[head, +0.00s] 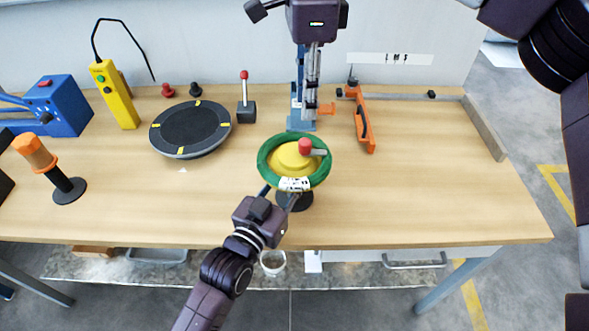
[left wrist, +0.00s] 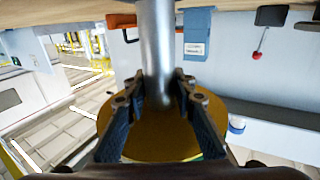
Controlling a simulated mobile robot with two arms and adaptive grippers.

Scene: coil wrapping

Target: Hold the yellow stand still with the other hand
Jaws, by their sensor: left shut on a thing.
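The yellow stand (head: 283,160) is upright near the front middle of the table, with a yellow disc on top and a dark round foot. A green ring (head: 265,167) lies around the disc, with a white label at its front. A red knob (head: 305,146) shows on top. My left gripper (head: 283,196) is at the stand's post, below the disc. In the left wrist view it is shut on the metal post (left wrist: 157,45), with the yellow disc (left wrist: 140,145) behind the fingers. My right gripper (head: 311,85) points down at the top middle, apart from the stand; its jaw opening is unclear.
A black turntable (head: 190,127), a red-knobbed lever (head: 246,108) and a yellow control box (head: 115,95) stand left. An orange-topped holder (head: 65,182) is at far left. An orange tool (head: 362,125) lies behind right. The table's right front (head: 430,205) is clear.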

